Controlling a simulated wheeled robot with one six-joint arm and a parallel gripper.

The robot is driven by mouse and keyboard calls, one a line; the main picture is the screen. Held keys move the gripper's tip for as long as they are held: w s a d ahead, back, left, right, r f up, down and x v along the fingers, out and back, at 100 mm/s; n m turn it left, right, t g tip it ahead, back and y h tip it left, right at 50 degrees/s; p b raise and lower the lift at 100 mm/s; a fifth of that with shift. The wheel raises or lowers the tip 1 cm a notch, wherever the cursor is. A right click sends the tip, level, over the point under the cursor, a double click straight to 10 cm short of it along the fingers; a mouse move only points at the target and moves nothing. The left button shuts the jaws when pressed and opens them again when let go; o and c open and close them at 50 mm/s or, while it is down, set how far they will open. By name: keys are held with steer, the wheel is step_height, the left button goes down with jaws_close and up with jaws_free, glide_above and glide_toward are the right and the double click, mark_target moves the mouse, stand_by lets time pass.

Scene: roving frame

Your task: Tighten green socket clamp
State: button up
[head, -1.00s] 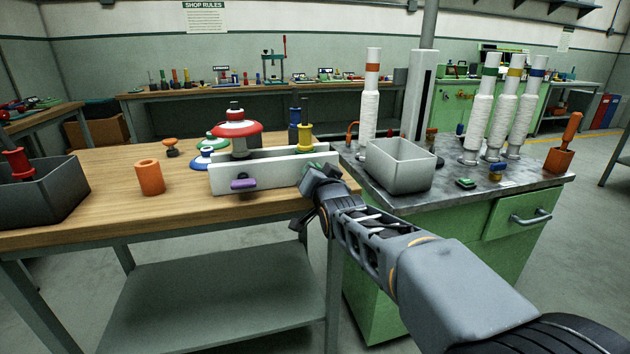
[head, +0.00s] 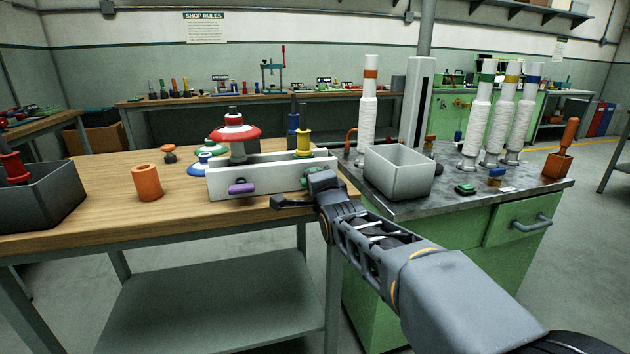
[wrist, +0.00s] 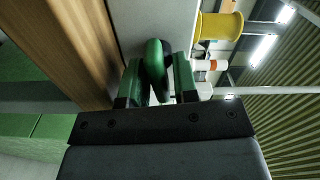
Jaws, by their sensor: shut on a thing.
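The green socket clamp (wrist: 154,70) shows in the wrist view as a green handle against the pale face of the white block. My gripper (wrist: 157,85) is shut on it, one green-padded finger on each side. In the head view my gripper (head: 318,182) is at the right end of the white block (head: 278,183), at the wooden bench's right edge, and hides most of the clamp. A purple clamp (head: 241,188) is on the block's front face. A red-and-white spool top (head: 235,132) and a yellow spool (head: 303,142) stand at the block.
An orange cylinder (head: 148,182) and a dark grey bin (head: 45,200) are on the wooden bench to the left. A pale open box (head: 398,175) stands on the metal-topped green cabinet, close to my arm. White yarn cones (head: 497,125) stand behind it.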

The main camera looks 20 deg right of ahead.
steer(key=shift+m, duration=0.8)
steer(key=o, duration=0.7)
steer(key=shift+c, duration=0.2)
